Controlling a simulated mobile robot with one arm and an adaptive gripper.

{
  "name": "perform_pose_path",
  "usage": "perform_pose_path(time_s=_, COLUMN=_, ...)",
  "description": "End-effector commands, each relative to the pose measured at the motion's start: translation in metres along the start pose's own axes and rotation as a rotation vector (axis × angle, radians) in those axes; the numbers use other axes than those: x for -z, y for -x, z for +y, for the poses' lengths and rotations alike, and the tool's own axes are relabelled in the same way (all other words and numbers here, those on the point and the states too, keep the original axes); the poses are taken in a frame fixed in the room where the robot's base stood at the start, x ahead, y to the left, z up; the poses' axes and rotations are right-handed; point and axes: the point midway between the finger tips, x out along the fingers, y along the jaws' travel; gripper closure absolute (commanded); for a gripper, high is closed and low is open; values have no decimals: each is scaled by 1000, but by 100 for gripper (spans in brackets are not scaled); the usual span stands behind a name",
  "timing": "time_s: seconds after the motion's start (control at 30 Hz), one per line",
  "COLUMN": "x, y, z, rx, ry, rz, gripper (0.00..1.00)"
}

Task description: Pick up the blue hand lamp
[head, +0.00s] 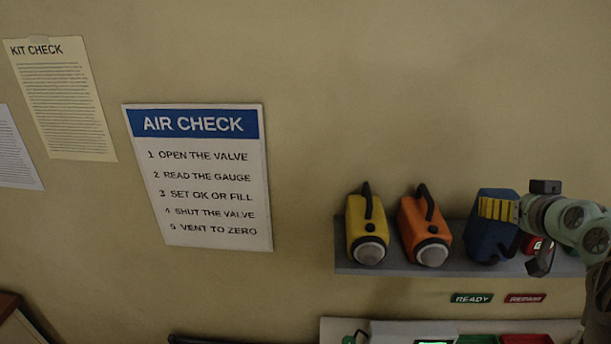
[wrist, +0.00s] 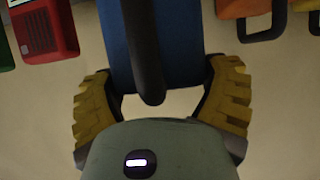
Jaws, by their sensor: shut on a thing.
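The blue hand lamp (head: 483,238) is at the shelf, right of the orange lamp, with its upper part behind my gripper's yellow finger pads. My gripper (head: 497,209) reaches in from the right and is shut on the blue lamp. In the wrist view the blue lamp body (wrist: 185,40) and its dark handle (wrist: 150,75) lie between the two yellow fingers of my gripper (wrist: 160,85). I cannot tell whether the lamp's base touches the shelf.
A yellow lamp (head: 357,236) and an orange lamp (head: 412,224) stand on the grey shelf (head: 390,268). A red object (head: 533,246) sits partly hidden behind my gripper. READY (head: 472,298) and REPAIR (head: 525,298) labels are below. The wall above is clear.

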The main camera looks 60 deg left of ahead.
Motion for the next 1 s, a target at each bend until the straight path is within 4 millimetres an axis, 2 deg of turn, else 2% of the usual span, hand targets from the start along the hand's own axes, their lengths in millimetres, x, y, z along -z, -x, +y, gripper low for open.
perform_pose_path(time_s=0.23, x=4, y=1, z=1, rx=0, ry=1, rz=6, gripper=64)
perform_pose_path(time_s=0.6, x=28, y=18, z=1, rx=-6, ry=5, rz=13, gripper=64)
perform_pose_path(time_s=0.93, x=8, y=63, z=-14, rx=-6, ry=3, rz=11, gripper=64)
perform_pose_path(time_s=1.0, x=7, y=64, z=-15, rx=-5, ry=6, rz=12, gripper=64)
